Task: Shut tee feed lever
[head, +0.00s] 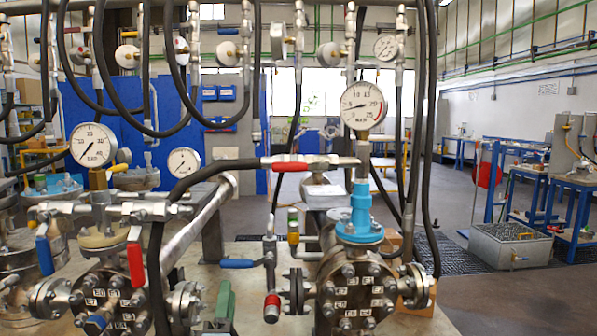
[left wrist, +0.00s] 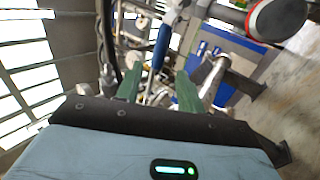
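A pipe tee assembly stands in the middle of the head view. It carries a blue lever (head: 237,263) pointing left and a red-gripped lever (head: 271,307) hanging down. A horizontal red lever (head: 290,167) is on the line above. I cannot tell for sure which is the tee feed lever. The green fingers of my left gripper (head: 220,308) show at the bottom, below the blue lever and apart from it. In the left wrist view my left gripper (left wrist: 158,90) is open, with a blue handle (left wrist: 163,45) beyond the fingertips. My right gripper is not in view.
A flanged vessel (head: 357,290) with a blue neck stands right of the tee. Another flanged vessel (head: 103,300) with blue (head: 44,255) and red (head: 135,265) levers stands left. Black hoses hang in front. Pressure gauges (head: 363,105) rise above. Open floor lies to the right.

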